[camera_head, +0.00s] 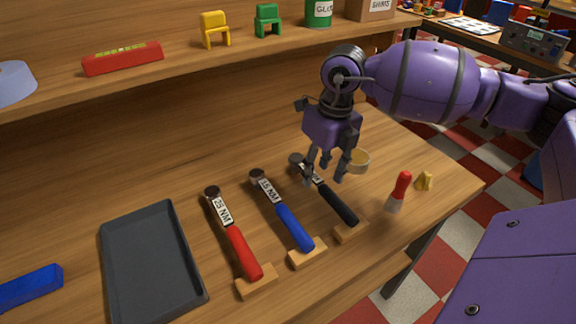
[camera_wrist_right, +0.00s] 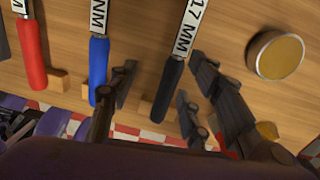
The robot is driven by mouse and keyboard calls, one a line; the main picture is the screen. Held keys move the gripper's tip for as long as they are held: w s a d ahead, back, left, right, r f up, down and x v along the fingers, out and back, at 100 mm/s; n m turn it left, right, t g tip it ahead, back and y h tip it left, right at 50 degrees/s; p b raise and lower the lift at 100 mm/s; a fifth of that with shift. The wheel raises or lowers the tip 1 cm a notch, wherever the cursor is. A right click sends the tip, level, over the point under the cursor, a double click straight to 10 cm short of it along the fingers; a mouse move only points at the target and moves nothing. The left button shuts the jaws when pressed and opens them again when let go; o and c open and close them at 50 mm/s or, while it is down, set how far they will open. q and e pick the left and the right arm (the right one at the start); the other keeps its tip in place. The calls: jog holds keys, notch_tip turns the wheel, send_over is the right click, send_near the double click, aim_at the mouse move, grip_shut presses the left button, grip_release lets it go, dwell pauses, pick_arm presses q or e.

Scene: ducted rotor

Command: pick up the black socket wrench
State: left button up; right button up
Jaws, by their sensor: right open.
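The black socket wrench (camera_head: 337,204) lies at the right of a row of three on the wooden workbench, its handle end on a small wooden block. Its black handle and a "17 MM" label show in the right wrist view (camera_wrist_right: 168,90). My right gripper (camera_head: 325,177) is open and empty, with its fingers pointing down over the upper part of this wrench. In the wrist view its fingers (camera_wrist_right: 160,95) are apart, one on each side of the black handle. The gripper hides part of the wrench's label. My left gripper is not in view.
A blue wrench (camera_head: 294,227) and a red wrench (camera_head: 243,252) lie to the left. A dark tray (camera_head: 106,262) is further left. A round tin (camera_head: 359,161), a red-handled scraper (camera_head: 401,188) and a yellow piece (camera_head: 425,181) are on the right. A shelf (camera_head: 190,71) runs behind.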

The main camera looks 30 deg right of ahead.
aim_at(329, 191)
jog(key=shift+s+d+f+m+g+h, duration=0.15)
jog(key=shift+s+d+h, duration=0.15)
jog(key=shift+d, duration=0.25)
jog(key=shift+s+d+f+m+g+h, duration=0.1)
jog(key=shift+s+d+m+g+h, duration=0.1)
jog(key=shift+s+d, duration=0.25)
jog(key=shift+s+d+f, duration=0.25)
jog(key=shift+s+f, duration=0.4)
jog(key=f, duration=0.3)
jog(key=w+f+p, duration=0.1)
jog(key=f, duration=0.2)
jog(key=shift+w+a, duration=0.15)
jog(key=shift+a, duration=0.05)
jog(key=shift+r, duration=0.1)
jog(key=c, duration=1.1)
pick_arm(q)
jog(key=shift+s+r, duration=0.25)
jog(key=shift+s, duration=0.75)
pick_arm(e)
grip_shut()
